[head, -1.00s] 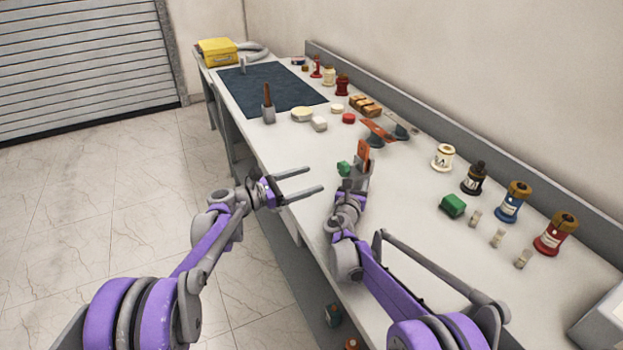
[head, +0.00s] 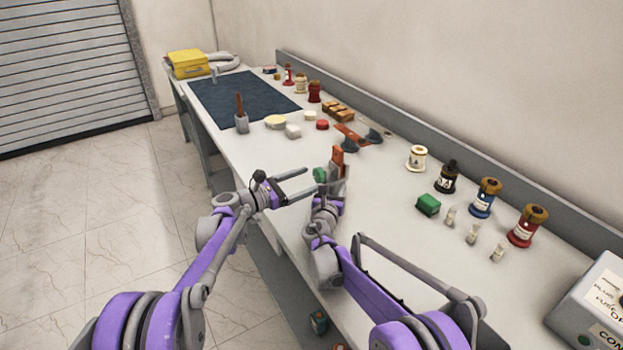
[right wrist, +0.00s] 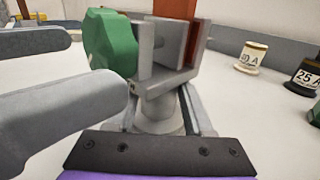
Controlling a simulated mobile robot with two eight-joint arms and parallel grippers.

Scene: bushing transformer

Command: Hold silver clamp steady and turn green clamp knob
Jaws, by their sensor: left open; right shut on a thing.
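The silver clamp (right wrist: 163,88) stands upright on the bench with a copper-coloured bar (right wrist: 192,38) between its jaws. Its green knob (right wrist: 108,46) faces left, and it also shows in the head view (head: 320,175). My right gripper (head: 329,190) is shut on the silver clamp low down, below the knob. My left gripper (head: 311,181) is open just left of the green knob. Its two grey fingers enter the right wrist view from the left and point at the knob; the nearer one is close to it. I cannot tell whether they touch it.
A green block (head: 428,205), a cream pot (head: 417,158) and several other labelled pots stand to the right. A copper bar with dark ends (head: 352,137) lies behind the clamp. A dark mat (head: 245,98) covers the far bench. The front bench edge runs under my arms.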

